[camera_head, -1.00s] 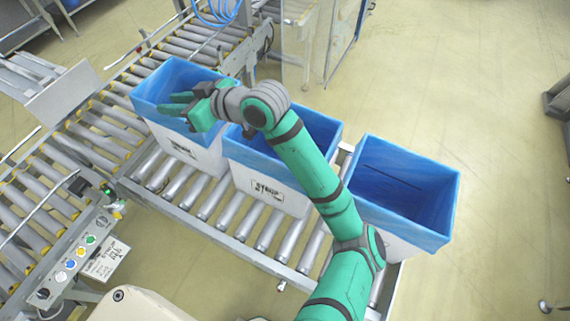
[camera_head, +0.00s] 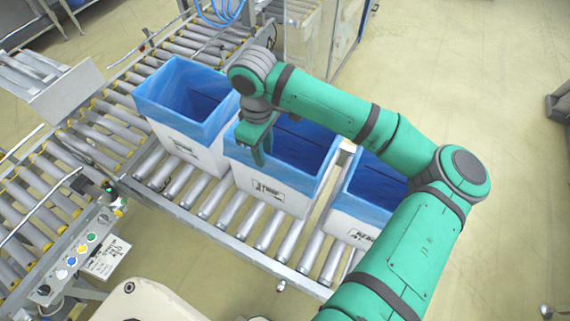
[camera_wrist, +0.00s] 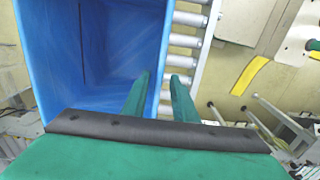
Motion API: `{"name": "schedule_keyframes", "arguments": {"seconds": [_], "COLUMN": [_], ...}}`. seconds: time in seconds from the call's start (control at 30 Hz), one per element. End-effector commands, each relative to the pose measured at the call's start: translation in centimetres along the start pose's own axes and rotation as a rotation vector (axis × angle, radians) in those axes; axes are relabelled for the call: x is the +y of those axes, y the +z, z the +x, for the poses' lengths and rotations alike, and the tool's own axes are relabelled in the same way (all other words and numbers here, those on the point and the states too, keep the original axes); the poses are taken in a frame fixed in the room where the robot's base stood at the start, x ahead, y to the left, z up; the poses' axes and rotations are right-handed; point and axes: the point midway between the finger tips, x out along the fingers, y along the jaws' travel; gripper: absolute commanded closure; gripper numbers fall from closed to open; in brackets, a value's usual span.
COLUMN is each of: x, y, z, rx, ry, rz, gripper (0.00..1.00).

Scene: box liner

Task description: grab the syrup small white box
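Three white boxes with blue liners stand in a row on the rollers. The middle white box (camera_head: 240,172) has a black-framed front label (camera_head: 268,190), which looked like "SYRUP" in the earlier head view. Its blue liner (camera_head: 308,177) is folded over the rim. My gripper (camera_head: 263,150) points down at this box's front rim. In the wrist view my gripper (camera_wrist: 163,75) is open, one finger over the blue liner (camera_wrist: 115,35) and the other over the rollers outside. The rim lies between them in the picture; contact cannot be told.
The left box (camera_head: 203,152) and right box (camera_head: 352,228) stand close on either side, the right one partly hidden by my arm. The roller conveyor (camera_head: 210,200) runs beneath. A button panel (camera_head: 75,258) stands at front left. Open floor (camera_head: 490,70) lies right.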

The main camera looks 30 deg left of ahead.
Motion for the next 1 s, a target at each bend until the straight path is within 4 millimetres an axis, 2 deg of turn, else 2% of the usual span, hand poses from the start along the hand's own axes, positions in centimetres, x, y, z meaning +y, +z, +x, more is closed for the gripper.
{"name": "schedule_keyframes", "arguments": {"seconds": [0.2, 0.47, 0.73, 1.0], "x": [0.0, 0.0, 0.1, 0.1], "y": [0.0, 0.0, 0.1, 0.1], "z": [3.3, 5.0, 8.6, 9.7], "rx": [0.001, 0.003, 0.003, 0.005], "ry": [-0.001, -0.001, -0.001, -0.001], "rz": [0.002, 0.000, 0.001, 0.001], "gripper": [0.74, 0.74, 0.74, 0.74]}}
